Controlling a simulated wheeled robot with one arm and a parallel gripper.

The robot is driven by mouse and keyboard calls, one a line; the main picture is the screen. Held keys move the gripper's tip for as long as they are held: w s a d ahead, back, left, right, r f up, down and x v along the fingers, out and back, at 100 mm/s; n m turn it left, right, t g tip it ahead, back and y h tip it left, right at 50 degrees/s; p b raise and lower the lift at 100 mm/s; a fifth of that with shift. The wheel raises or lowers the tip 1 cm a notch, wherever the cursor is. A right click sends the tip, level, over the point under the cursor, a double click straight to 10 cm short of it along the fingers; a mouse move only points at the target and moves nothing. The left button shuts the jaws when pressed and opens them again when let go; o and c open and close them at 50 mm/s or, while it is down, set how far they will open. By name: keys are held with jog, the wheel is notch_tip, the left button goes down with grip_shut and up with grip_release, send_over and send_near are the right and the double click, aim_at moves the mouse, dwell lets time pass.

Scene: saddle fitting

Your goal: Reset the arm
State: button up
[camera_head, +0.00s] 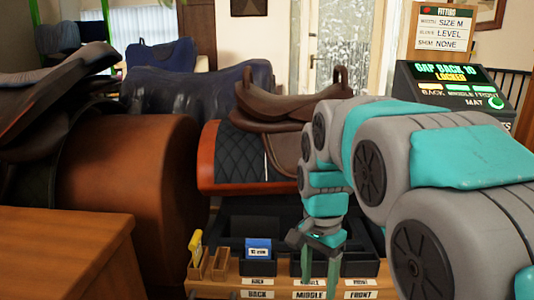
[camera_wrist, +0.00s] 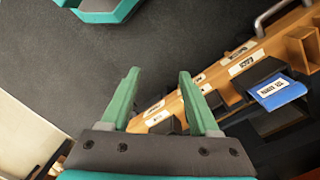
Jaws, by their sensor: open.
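My gripper (camera_head: 322,246) hangs from my grey and teal arm over the shim rack (camera_head: 270,284), near its middle part. In the wrist view my gripper (camera_wrist: 160,98) has its two green fingers apart with nothing between them. A brown saddle (camera_head: 285,105) sits on a stand with a dark quilted pad (camera_head: 243,150), behind the rack. My arm hides part of the saddle's right side. A blue block labelled 10 mm (camera_head: 258,249) stands in the rack's back slot; it also shows in the wrist view (camera_wrist: 276,92).
A panel (camera_head: 440,80) at right reads "GAP BACK 10 LOCKED". A card above it (camera_head: 445,28) reads size M, level, shim none. Another saddle (camera_head: 55,85) on a brown stand and a wooden cabinet (camera_head: 65,250) stand at left. A yellow item (camera_head: 196,247) is at the rack's left end.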

jog(key=s+d+f+n, duration=0.1)
jog(key=s+f+n, duration=0.2)
jog(key=s, duration=0.4)
jog(key=s+d+f+n, duration=0.2)
jog(key=s+f+n, duration=0.1)
jog(key=s, duration=0.5)
jog(key=s+d+f+n+g, duration=0.1)
jog(key=s+d+f+n, duration=0.1)
jog(key=s, duration=0.6)
jog(key=shift+f+n, duration=0.5)
jog(key=shift+n, duration=0.3)
jog(key=shift+w, duration=0.1)
